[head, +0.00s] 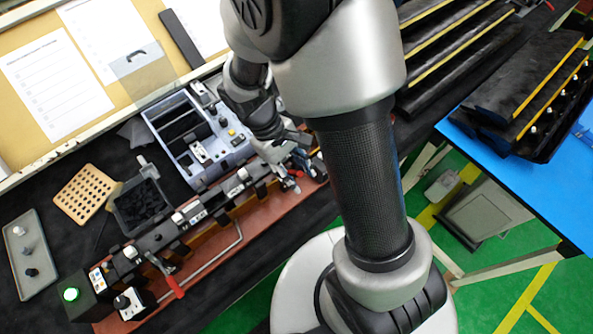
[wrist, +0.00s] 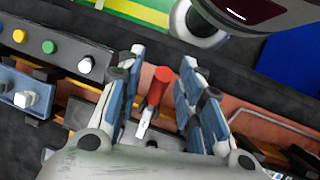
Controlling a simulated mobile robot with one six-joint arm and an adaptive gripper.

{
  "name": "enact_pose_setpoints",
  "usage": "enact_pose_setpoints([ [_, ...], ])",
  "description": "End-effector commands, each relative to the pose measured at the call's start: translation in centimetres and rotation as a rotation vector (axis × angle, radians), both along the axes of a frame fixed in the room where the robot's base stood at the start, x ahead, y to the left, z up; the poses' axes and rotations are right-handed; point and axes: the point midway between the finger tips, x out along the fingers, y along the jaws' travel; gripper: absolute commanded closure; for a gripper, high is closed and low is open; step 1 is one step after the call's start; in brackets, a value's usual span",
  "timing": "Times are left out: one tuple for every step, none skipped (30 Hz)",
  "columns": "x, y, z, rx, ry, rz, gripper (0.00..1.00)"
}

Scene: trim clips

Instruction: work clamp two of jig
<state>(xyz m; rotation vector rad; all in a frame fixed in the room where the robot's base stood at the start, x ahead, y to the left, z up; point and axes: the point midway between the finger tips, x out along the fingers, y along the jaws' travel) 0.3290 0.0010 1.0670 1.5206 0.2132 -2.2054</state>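The jig (head: 215,195) is a long dark rail on a reddish-brown base, lying diagonally across the black bench. A clamp with a red handle (head: 172,286) sits near its lower-left end, joined to a bent metal rod. My gripper (head: 290,152) is over the jig's upper-right end, partly hiding it. In the wrist view my gripper (wrist: 163,60) is open, with blue-grey fingers on both sides of another clamp's red handle (wrist: 159,84). The handle points up between the fingers, with a visible gap on each side. I cannot tell how the clamp's arm sits.
A grey-blue fixture (head: 185,135) stands behind the jig. A dark bin (head: 140,207), a pegboard (head: 84,194) and a grey tray (head: 32,255) are to the left. In the wrist view a button box (wrist: 55,48) is close left.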

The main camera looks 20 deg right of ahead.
Motion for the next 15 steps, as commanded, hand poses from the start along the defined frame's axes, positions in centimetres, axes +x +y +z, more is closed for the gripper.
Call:
enact_pose_setpoints([
  [0.01,0.01,0.01,0.000,0.000,0.000,0.69],
  [0.01,0.01,0.01,0.000,0.000,0.000,0.71],
  [0.02,0.01,0.02,0.000,0.000,0.000,0.73],
  [0.02,0.01,0.02,0.000,0.000,0.000,0.76],
  [0.03,0.02,0.02,0.000,0.000,0.000,0.78],
  [0.03,0.02,0.03,0.000,0.000,0.000,0.80],
  [0.03,0.02,0.03,0.000,-0.001,0.000,0.82],
  [0.03,0.02,0.03,0.000,-0.001,0.000,0.84],
  [0.03,0.02,0.03,0.000,-0.001,0.000,0.87],
  [0.03,0.02,0.03,0.000,-0.001,0.000,0.89],
  [0.03,0.02,0.04,0.000,-0.001,0.000,0.91],
  [0.03,0.02,0.04,0.000,-0.001,0.000,0.94],
  [0.03,0.02,0.04,0.000,-0.001,0.000,0.95],
  [0.03,0.02,0.04,0.000,-0.001,0.000,0.97],
  [0.03,0.02,0.04,0.000,-0.001,0.000,1.00],
])
